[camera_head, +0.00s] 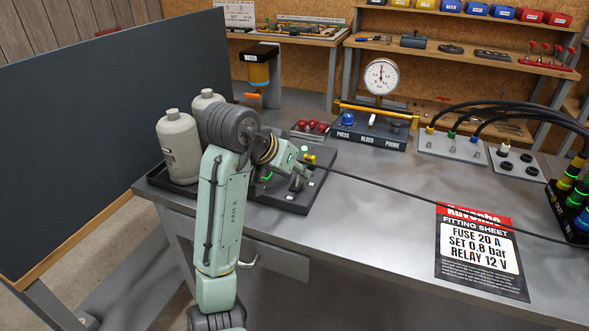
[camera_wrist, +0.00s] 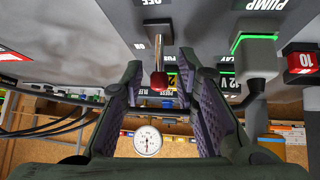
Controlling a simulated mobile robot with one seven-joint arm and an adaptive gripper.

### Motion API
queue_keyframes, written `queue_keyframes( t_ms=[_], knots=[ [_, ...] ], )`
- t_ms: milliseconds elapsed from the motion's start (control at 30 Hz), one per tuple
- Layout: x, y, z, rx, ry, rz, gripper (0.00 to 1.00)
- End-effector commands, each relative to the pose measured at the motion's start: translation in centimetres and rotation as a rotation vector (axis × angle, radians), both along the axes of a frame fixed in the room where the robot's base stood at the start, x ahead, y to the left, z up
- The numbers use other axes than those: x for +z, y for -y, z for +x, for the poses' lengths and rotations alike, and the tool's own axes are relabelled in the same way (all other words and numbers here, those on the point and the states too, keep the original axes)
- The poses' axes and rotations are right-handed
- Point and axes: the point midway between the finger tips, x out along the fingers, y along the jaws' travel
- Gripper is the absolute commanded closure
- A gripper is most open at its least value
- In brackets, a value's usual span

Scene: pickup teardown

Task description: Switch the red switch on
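The red switch (camera_wrist: 159,80) is a metal toggle lever with a red tip, seen in the wrist view on a grey panel. Its lever extends down the picture, away from an upside-down OFF label at the top edge. My gripper (camera_wrist: 160,68) is open, with one finger on each side of the lever. Gaps show between the red tip and both fingers, so it is not clamped. In the head view my gripper (camera_head: 304,169) is low over the dark tray on the bench, and the red switch cannot be made out there.
A grey block with a green edge (camera_wrist: 254,52) and a cable sits beside the right finger, under a PUMP label. A red block (camera_wrist: 301,63) is farther right. Two grey canisters (camera_head: 179,146) stand left of my arm. A pressure gauge (camera_head: 381,77) stands behind; a black cable crosses the bench.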

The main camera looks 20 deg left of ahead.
Motion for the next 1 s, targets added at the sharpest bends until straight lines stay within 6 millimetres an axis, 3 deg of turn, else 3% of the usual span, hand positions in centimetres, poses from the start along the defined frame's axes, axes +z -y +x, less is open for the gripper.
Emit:
queue_keyframes(
  t_ms=[333,800,1000],
  knots=[
    [0.6,-0.2,-0.5,0.001,0.001,0.002,0.72],
    [7.3,-2.1,-6.3,0.003,0.001,0.004,0.72],
    [8.7,-2.4,-7.5,0.001,0.000,0.001,0.72]
  ],
)
